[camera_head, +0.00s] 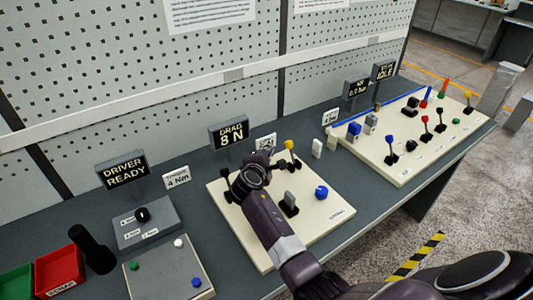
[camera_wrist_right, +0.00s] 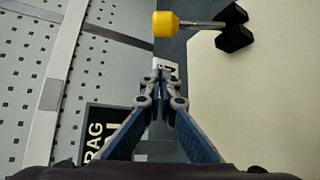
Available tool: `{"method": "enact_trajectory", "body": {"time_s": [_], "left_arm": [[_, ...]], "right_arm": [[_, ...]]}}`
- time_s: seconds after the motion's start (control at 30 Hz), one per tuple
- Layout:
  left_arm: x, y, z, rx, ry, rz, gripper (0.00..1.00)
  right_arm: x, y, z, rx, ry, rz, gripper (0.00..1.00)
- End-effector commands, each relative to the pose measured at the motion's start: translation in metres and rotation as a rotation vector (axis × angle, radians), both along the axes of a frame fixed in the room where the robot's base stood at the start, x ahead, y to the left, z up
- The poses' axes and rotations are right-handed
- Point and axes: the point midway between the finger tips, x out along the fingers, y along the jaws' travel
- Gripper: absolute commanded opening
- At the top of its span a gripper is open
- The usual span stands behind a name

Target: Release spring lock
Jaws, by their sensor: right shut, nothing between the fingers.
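A lever with a yellow knob (camera_head: 289,145) stands on a cream board (camera_head: 325,214) in the middle of the bench. In the right wrist view the yellow knob (camera_wrist_right: 165,24) sits on a metal rod with a black base (camera_wrist_right: 233,28). My right gripper (camera_head: 264,157) is over the back of this board, just left of the lever. Its fingertips (camera_wrist_right: 160,75) are together and empty, and appear apart from the knob. My arm hides part of the board. No part is labelled readably as a spring lock. My left gripper is out of view.
A black display reading "DRAG 8 N" (camera_head: 231,134) stands behind the board. A second cream board (camera_head: 400,165) with several levers is at right. A red bin (camera_head: 59,269) is at left.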

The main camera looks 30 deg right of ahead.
Motion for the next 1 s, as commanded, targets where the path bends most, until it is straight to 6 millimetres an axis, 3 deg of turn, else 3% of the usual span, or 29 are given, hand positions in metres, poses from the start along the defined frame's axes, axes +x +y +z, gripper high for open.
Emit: {"method": "enact_trajectory", "body": {"time_s": [0.17, 0.3, 0.5, 1.0], "left_arm": [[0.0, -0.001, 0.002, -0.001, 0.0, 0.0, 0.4], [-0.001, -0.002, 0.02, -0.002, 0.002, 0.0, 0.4], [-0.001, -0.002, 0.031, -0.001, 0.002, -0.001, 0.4], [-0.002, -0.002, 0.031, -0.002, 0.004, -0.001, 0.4]], "right_arm": [[0.018, -0.017, -0.007, 0.0, 0.001, -0.001, 0.0], [0.004, -0.027, 0.003, 0.0, 0.001, -0.001, 0.0], [-0.009, -0.035, 0.007, 0.001, 0.002, -0.001, 0.0], [-0.013, -0.037, 0.007, 0.001, -0.001, 0.0, 0.0]]}}
